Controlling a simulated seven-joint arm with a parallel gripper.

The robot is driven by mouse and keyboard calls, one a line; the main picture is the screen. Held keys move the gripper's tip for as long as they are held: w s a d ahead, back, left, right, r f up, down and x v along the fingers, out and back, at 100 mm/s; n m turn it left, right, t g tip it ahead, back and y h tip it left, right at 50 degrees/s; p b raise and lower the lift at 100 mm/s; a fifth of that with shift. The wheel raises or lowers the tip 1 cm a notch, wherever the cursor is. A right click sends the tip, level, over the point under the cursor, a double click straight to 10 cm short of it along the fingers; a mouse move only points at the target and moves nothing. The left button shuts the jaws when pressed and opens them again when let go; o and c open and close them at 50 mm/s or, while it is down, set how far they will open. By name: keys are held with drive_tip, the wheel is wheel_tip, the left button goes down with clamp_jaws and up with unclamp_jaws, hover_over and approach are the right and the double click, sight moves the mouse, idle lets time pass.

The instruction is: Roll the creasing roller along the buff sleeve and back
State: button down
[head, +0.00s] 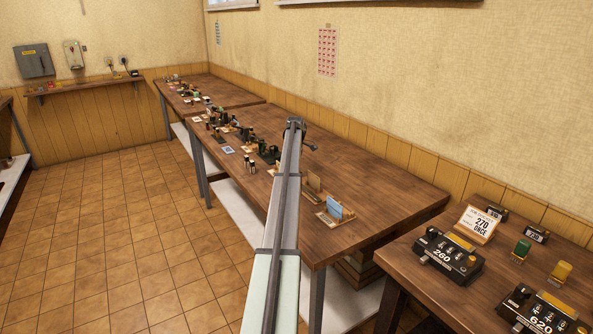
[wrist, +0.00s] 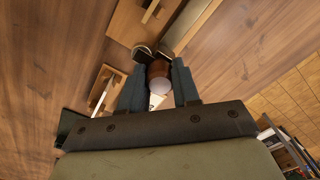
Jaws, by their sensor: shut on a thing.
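In the wrist view my gripper (wrist: 158,82) has its two blue-grey fingers shut on a reddish-brown rounded handle with a pale end, which I take to be the creasing roller (wrist: 158,70). Dark parts show just beyond the handle, close to a tan board at the top; I cannot tell whether they touch it. In the head view my arm reaches over the long table and its end (head: 296,125) is small, with the held thing not clear. A buff upright piece (head: 313,183), possibly the buff sleeve, stands on a small base right of my arm.
A light-blue upright piece (head: 336,209) stands in front of the buff one. Several small dark devices and stamps (head: 243,134) line the long table (head: 375,178) left of my arm. Its right rear part is bare. A nearer table holds black counters (head: 447,257) and a sign (head: 479,224).

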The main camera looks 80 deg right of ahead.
drive_tip(key=shift+w+d+r, duration=0.1)
drive_tip(key=shift+w+d, duration=0.1)
drive_tip(key=shift+d, duration=0.05)
drive_tip(key=c, duration=1.1)
unclamp_jaws()
drive_tip(key=o, duration=0.3)
wheel_tip(320, 180, up, 14)
drive_tip(key=shift+s, duration=0.1)
